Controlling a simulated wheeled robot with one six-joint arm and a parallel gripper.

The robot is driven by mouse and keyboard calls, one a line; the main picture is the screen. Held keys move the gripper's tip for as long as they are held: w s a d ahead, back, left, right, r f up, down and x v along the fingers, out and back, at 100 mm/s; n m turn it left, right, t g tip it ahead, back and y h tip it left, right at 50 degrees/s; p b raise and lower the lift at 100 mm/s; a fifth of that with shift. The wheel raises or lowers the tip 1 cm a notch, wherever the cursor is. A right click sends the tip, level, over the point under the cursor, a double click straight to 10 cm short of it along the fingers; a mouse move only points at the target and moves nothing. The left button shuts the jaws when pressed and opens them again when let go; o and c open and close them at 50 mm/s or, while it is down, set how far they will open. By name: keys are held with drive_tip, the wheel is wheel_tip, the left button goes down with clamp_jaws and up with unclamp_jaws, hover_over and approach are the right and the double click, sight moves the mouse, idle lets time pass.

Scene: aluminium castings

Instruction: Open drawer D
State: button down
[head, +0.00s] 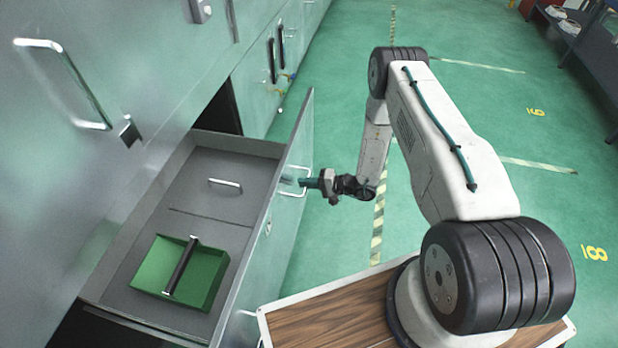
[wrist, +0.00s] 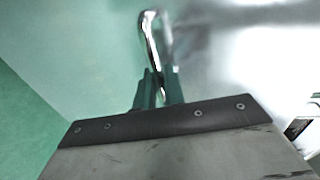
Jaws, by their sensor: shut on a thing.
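A drawer (head: 128,287) in the grey metal cabinet stands pulled far out, with its front panel (head: 281,230) facing my arm. No letter on it can be read, so I cannot tell from a label that it is drawer D. My gripper (head: 304,183) is shut on the bar handle (head: 294,167) on the outside of that front panel. In the wrist view the green fingers of my gripper (wrist: 158,90) close around the shiny handle (wrist: 151,38), whose lower part they hide.
Inside the drawer are a green tray (head: 147,278) with a black grip and a grey panel with a small handle (head: 225,183). Another cabinet handle (head: 85,85) is at upper left. Green floor (head: 480,100) lies open behind my arm.

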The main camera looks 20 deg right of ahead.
drive_tip(key=shift+s+d, duration=0.1)
drive_tip(key=shift+s, duration=0.05)
drive_tip(key=c, duration=1.6)
unclamp_jaws()
drive_tip(key=shift+d, duration=0.15)
drive_tip(key=v, duration=0.7)
drive_tip(key=shift+s+d, duration=0.2)
drive_tip(key=shift+d, duration=0.05)
